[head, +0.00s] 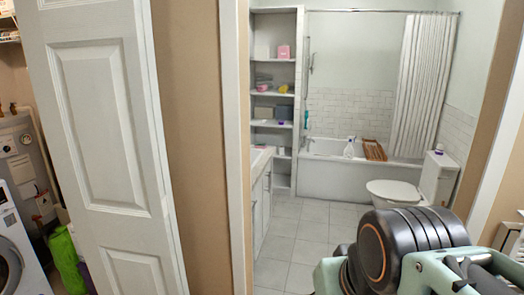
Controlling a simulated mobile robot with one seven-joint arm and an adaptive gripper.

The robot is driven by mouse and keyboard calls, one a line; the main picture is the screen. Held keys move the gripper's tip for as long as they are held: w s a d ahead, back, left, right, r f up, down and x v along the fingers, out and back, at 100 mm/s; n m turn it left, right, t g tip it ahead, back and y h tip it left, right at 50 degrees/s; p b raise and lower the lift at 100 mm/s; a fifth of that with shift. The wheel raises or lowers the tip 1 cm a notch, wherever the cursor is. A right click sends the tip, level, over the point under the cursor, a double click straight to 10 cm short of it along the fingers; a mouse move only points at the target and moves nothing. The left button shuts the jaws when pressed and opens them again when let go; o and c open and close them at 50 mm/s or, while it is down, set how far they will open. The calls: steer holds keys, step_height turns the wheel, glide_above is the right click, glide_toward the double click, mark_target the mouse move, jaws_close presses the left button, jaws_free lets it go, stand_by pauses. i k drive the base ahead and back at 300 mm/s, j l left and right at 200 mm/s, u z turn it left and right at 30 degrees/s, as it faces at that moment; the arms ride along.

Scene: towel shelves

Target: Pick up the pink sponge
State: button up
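Tall white shelves (299,62) stand in the bathroom beyond the doorway. A pink block-like item (284,52) sits on an upper shelf, at its right side. A smaller pink item (263,88) lies on the shelf below, at its left side. Both are small and far off, and I cannot tell which is the sponge. My arm shows at the lower right, close to the camera and far from the shelves. I cannot make out my gripper's fingers.
A white door (104,130) stands at the left, and the doorway ahead shows clear tiled floor (297,240). Inside are a vanity cabinet (256,200), a bathtub (330,180), a toilet (410,190) and a curtain (417,85). A washing machine (12,250) is far left.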

mark_target(258, 145)
steer(key=i+l+z, duration=0.2)
steer(key=i, duration=0.5)
steer(key=i+z, duration=0.25)
steer(key=i, duration=0.45)
steer(key=i+z, duration=0.1)
steer(key=i, duration=2.3)
steer(key=i+l+u, duration=0.1)
steer(key=i+u, duration=0.25)
steer(key=i+l+u, duration=0.2)
steer(key=i+u, duration=0.15)
steer(key=i, duration=0.2)
steer(key=i+l+u, duration=0.1)
steer(key=i+u, duration=0.15)
steer(key=u, duration=0.2)
steer(key=i+l+u, duration=0.15)
steer(key=i+u, duration=0.15)
steer(key=u, duration=0.15)
steer(key=i+l+u, duration=0.2)
steer(key=u, duration=0.3)
steer(key=i+l+u, duration=0.15)
steer(key=l+u, duration=0.3)
steer(key=j, duration=0.1)
